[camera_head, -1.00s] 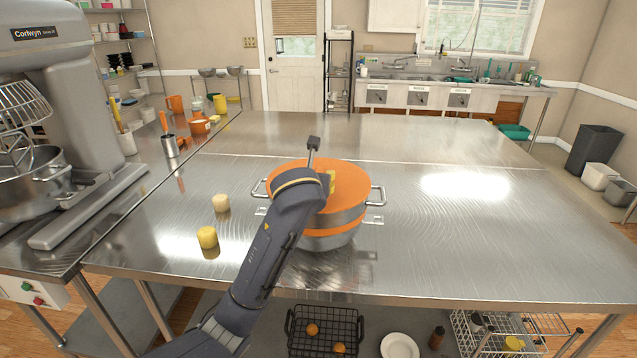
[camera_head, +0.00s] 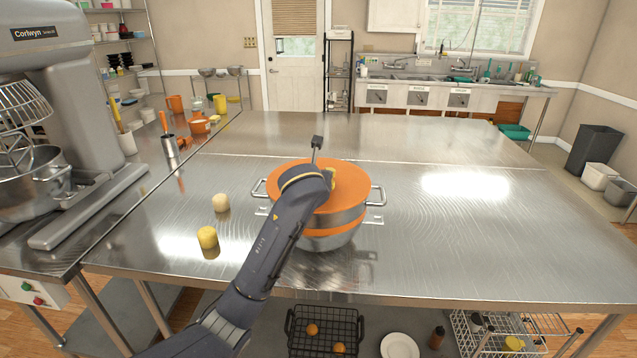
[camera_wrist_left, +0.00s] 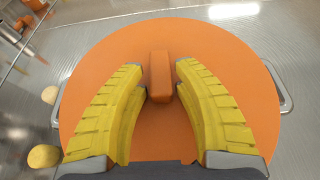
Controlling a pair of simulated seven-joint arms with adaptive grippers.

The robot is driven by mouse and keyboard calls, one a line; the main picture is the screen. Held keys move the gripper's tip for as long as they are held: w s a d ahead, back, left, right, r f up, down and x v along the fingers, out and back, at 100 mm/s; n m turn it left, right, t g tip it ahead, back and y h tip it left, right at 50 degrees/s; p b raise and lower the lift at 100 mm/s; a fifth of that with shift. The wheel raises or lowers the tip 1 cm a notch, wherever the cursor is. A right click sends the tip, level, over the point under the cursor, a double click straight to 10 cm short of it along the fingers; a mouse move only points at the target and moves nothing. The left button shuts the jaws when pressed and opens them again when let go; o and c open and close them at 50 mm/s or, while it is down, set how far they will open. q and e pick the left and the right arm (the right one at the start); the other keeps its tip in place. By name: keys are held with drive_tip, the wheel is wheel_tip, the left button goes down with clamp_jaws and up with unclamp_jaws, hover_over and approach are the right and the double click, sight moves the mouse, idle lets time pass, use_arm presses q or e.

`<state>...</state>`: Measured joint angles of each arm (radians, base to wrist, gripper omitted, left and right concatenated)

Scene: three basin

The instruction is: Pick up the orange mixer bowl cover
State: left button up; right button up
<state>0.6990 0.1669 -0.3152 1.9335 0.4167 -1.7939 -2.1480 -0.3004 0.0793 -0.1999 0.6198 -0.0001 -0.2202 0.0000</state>
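The orange mixer bowl cover (camera_head: 348,182) lies on top of a steel bowl (camera_head: 330,239) with two side handles, in the middle of the metal table. In the left wrist view the cover (camera_wrist_left: 160,40) fills most of the picture and has a raised orange block-shaped handle (camera_wrist_left: 160,76). My left gripper (camera_wrist_left: 162,80) is above the cover, its yellow fingers apart on either side of the handle, with gaps showing. In the head view my left arm hides the handle and most of the gripper. My right gripper is in neither view.
Two small yellowish pieces, one pale (camera_head: 221,202) and one yellow (camera_head: 207,237), stand left of the bowl. A large stand mixer (camera_head: 75,110) is at the far left. The table (camera_head: 480,245) is clear on the right.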

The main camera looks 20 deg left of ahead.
use_arm(q)
clamp_jaws()
